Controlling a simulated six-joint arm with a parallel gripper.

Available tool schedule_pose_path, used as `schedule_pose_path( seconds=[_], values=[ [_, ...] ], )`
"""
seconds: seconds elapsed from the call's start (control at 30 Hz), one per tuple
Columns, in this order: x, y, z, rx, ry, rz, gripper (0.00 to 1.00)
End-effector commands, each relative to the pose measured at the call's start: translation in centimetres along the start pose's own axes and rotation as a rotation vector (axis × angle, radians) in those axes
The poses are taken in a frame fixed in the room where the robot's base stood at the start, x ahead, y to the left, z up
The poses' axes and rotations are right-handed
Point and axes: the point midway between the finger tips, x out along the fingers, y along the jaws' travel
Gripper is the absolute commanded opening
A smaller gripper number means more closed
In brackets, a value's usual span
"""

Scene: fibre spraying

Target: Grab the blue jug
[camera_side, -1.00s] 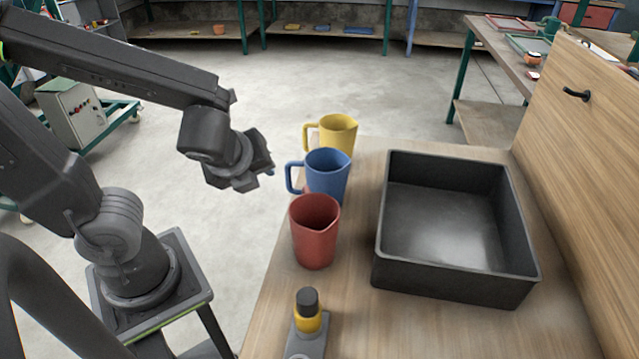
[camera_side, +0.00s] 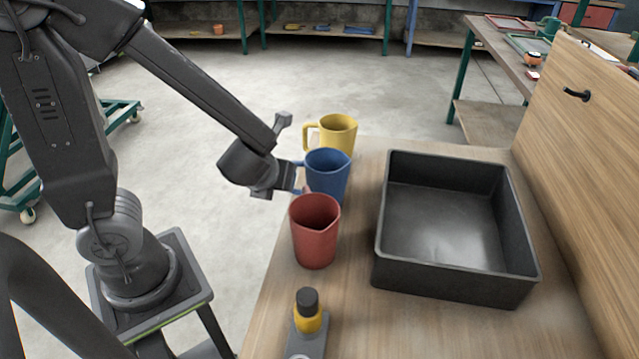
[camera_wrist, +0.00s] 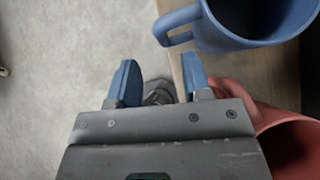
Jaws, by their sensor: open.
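The blue jug (camera_side: 328,176) stands upright on the wooden table, between the yellow jug (camera_side: 338,134) and the red jug (camera_side: 315,232). Its handle points left, toward my gripper (camera_side: 300,183). In the wrist view the blue jug (camera_wrist: 245,25) is at the top right, with its handle (camera_wrist: 178,25) beyond the fingertips. My gripper (camera_wrist: 160,78) is open, with two blue fingers apart and nothing between them. In the side view the gripper is at the handle and partly hides it; I cannot tell whether they touch.
The red jug (camera_wrist: 290,140) is close to the right finger in the wrist view. A black tray (camera_side: 455,290) stands right of the jugs.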

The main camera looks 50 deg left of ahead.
Motion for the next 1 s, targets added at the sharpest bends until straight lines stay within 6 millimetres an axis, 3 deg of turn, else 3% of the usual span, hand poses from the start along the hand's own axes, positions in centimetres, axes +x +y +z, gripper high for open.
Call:
schedule_pose_path(
  seconds=[0.5, 0.8, 1.0],
  values=[
    [5.0, -0.3, 0.2, 0.0, 0.002, 0.002, 0.44],
    [5.3, -0.4, 0.3, -0.002, 0.0, 0.0, 0.44],
    [5.2, -0.4, 0.2, -0.001, 0.0, 0.0, 0.25]
  ],
)
